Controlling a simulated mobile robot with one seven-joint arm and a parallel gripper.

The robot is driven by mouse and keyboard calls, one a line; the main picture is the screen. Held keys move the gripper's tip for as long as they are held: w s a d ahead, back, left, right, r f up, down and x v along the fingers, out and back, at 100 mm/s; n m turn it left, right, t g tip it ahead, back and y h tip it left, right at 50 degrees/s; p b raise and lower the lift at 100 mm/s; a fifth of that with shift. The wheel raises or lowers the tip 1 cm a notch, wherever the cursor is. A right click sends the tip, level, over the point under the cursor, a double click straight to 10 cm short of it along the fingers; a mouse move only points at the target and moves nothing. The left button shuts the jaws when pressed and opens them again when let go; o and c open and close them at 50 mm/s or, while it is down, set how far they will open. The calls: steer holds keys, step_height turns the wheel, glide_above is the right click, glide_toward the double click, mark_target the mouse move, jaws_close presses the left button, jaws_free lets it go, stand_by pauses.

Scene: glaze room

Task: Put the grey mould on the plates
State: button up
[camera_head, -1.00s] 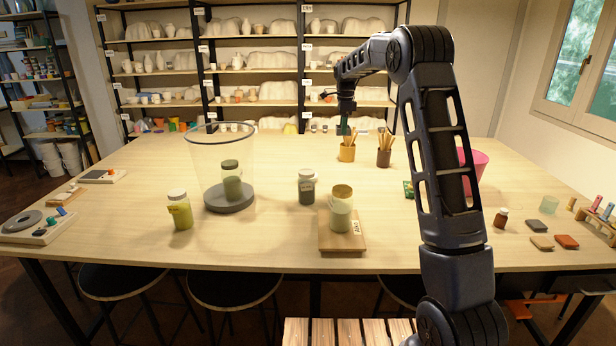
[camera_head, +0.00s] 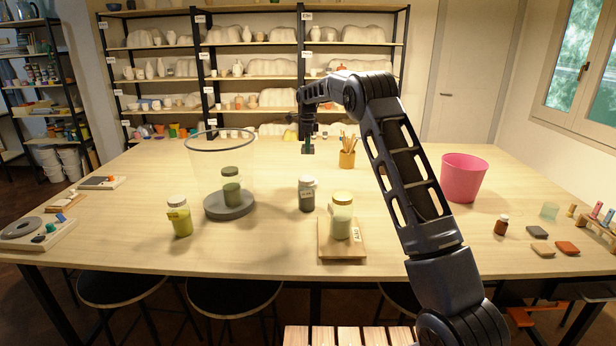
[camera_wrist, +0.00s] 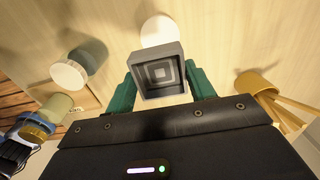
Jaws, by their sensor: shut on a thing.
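The grey mould (camera_wrist: 160,74) is a square grey block with stepped square rings on its face. My gripper (camera_wrist: 161,88) is shut on it, one green finger on each side, in the wrist view. In the head view my gripper (camera_head: 307,147) hangs above the far middle of the table, left of the brush cup; the mould is too small there to make out clearly. I cannot pick out any plates for certain. A white round thing (camera_wrist: 157,29) lies beyond the mould in the wrist view, partly covered by it; I cannot tell what it is.
A dark jar (camera_head: 306,194), a jar on a wooden board (camera_head: 341,222) and a green jar (camera_head: 180,216) stand nearer.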

step_height(320, 180, down, 14)
stand_by(0.6)
steer(key=shift+f, duration=0.1)
steer(key=o, duration=1)
step_height(320, 180, up, 12)
steer(key=shift+d+r, duration=0.1)
steer(key=shift+r, duration=0.1)
